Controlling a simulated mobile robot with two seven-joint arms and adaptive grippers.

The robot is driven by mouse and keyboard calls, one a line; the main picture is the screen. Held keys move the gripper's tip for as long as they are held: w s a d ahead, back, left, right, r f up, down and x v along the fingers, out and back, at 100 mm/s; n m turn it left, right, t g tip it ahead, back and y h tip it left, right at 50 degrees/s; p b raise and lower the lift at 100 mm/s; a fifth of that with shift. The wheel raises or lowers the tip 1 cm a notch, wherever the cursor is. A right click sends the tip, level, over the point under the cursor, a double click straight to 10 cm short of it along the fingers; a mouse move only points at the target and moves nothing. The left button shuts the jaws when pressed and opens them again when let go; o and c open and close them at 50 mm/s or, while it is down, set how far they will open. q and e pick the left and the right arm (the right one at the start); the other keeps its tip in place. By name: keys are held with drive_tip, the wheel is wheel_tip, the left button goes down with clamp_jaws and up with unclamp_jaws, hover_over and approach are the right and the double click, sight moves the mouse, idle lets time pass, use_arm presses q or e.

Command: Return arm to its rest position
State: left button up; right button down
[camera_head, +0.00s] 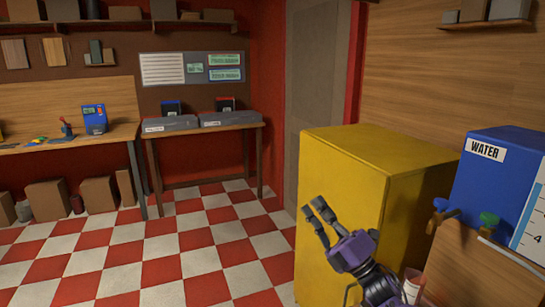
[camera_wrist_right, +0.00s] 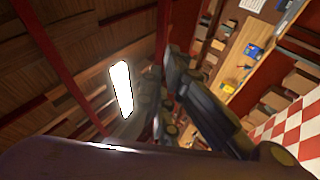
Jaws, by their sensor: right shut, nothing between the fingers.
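My right arm comes in at the bottom of the head view, and its purple-and-dark gripper (camera_head: 314,207) points up and to the left. It is shut and empty, in front of the yellow cabinet (camera_head: 335,170), and touches nothing that I can see. In the right wrist view the dark fingers (camera_wrist_right: 165,75) show against the ceiling and a bright lamp, with nothing held. My left gripper is not in view.
A blue water container (camera_head: 500,180) stands on a wooden stand (camera_head: 470,265) at the right, close to my right arm. A workbench (camera_head: 120,132) and a table (camera_head: 205,130) line the far wall. The checkered floor (camera_head: 170,250) is clear.

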drive_tip(key=w+d+f+m+t+h, duration=0.2)
drive_tip(key=w+d+f+m+h, duration=0.65)
drive_tip(key=m+h, duration=0.6)
drive_tip(key=d+f+m+g+h, duration=0.2)
drive_tip(key=f+m, duration=0.3)
drive_tip(key=f, duration=0.1)
drive_tip(key=d+f+m+g+h, duration=0.1)
drive_tip(key=d+f+m+g, duration=0.2)
drive_tip(key=f+m, duration=0.3)
drive_tip(key=s+a+f+g, duration=0.3)
drive_tip(key=s+f, duration=1.8)
drive_tip(key=s, duration=0.3)
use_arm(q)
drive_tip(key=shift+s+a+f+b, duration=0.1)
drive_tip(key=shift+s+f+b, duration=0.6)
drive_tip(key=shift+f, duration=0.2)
use_arm(e)
drive_tip(key=s+a+f+m+g, duration=0.1)
drive_tip(key=s+f, duration=0.1)
drive_tip(key=s, duration=1.2)
drive_tip(key=s+a+f+m+g, duration=0.1)
drive_tip(key=s+f+g, duration=0.1)
drive_tip(key=s, duration=1.2)
drive_tip(key=shift+f, duration=0.8)
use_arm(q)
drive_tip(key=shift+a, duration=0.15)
use_arm(e)
drive_tip(key=shift+m, duration=0.25)
